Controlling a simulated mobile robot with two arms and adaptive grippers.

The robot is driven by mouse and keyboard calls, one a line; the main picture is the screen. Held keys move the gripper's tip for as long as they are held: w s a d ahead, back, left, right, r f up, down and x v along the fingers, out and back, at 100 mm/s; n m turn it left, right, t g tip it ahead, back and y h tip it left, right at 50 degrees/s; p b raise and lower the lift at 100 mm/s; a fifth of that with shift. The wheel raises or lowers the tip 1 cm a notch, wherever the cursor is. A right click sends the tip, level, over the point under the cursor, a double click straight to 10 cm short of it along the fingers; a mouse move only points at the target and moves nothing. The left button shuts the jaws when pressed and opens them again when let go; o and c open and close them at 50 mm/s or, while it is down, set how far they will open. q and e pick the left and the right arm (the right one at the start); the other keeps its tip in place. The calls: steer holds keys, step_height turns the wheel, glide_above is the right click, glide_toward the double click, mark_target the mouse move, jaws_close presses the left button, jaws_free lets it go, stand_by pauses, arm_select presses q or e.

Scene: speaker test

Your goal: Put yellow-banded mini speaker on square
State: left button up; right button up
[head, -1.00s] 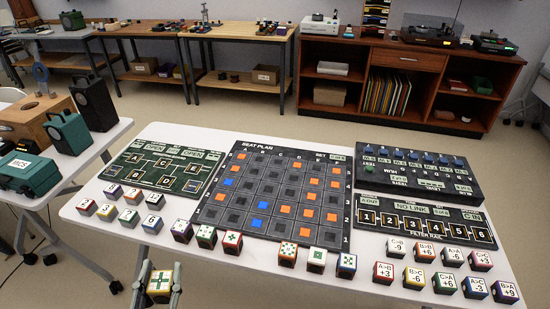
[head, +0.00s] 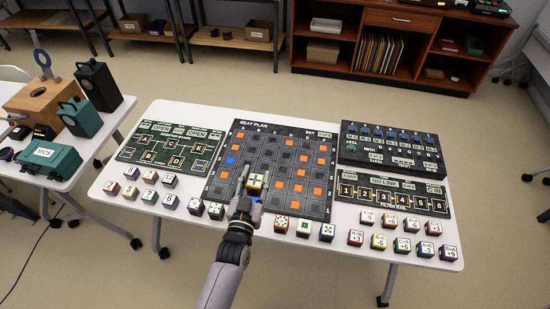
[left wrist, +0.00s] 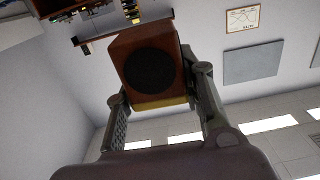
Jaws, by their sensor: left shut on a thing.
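In the head view the speaker is over the front middle of the gridded plan board (head: 236,128), which has orange, blue and dark squares. The gripper hides some front squares; I cannot tell whether the speaker touches the board. My right gripper is not in view.
Several pattern-topped cubes (head: 303,229) stand along the board's front edge. Numbered cubes (head: 150,197) are at left, letter-marked cubes (head: 378,241) at right. A green panel (head: 170,130), a dark switch panel (head: 390,148) and a filter rack (head: 394,193) flank the board.

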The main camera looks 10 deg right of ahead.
arm_select(q)
steer(key=shift+w+d+r, duration=0.25)
steer(key=shift+f, duration=0.3)
step_height(320, 180, down, 20)
steer(key=b, duration=1.8)
steer(key=shift+r, duration=0.25)
steer(key=shift+f+b, duration=0.2)
steer(key=shift+b, duration=0.15)
steer(key=o, duration=1.2)
steer(key=shift+r, duration=0.1)
